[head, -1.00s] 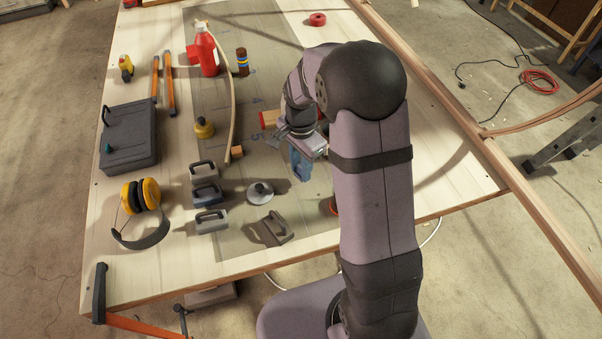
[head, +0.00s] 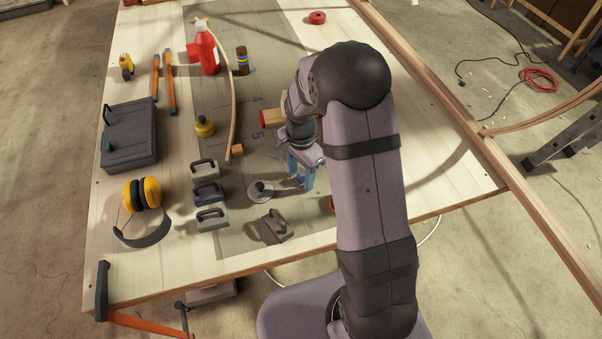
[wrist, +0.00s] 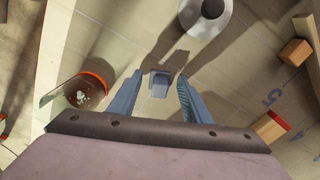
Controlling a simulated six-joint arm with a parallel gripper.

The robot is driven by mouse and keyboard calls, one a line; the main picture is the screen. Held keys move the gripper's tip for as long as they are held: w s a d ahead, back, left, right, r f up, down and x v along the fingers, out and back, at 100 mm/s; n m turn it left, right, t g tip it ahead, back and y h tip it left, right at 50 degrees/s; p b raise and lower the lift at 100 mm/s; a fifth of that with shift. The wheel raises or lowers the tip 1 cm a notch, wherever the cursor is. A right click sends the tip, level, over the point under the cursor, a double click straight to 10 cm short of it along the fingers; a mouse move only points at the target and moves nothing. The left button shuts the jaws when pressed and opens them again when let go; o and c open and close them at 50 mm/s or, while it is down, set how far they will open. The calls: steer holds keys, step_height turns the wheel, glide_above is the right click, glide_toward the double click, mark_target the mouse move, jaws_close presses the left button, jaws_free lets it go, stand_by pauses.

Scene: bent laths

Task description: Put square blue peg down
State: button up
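The square blue peg (wrist: 159,83) shows in the wrist view as a small grey-blue block with a square end, over the bench top. My gripper (wrist: 160,76) has its two blue-grey fingers spread on either side of the peg, with a visible gap on each side. In the head view my gripper (head: 302,172) is low over the bench, right of the round grey disc with a knob (head: 260,191). The peg cannot be clearly told from the fingers there. Whether its lower end rests on the bench is hard to tell.
An orange-rimmed cup (wrist: 88,94) stands left of the fingers in the wrist view. The disc (wrist: 190,20), a small wooden block (wrist: 295,52) and a red-ended timber (wrist: 270,127) lie around. Several handled blocks (head: 207,193) and a bent lath (head: 232,110) are left in the head view.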

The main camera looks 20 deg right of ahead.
mark_target(301, 173)
steer(key=shift+r, duration=0.1)
step_height(301, 173, up, 12)
steer(key=b, duration=0.2)
steer(key=s+f+n, duration=0.2)
steer(key=s+n, duration=0.4)
steer(key=s, duration=0.3)
steer(key=s+a+f+n, duration=0.1)
steer(key=s+f+n, duration=0.2)
steer(key=s+n, duration=0.4)
steer(key=shift+s+a+n, duration=0.3)
steer(key=shift+s, duration=1.1)
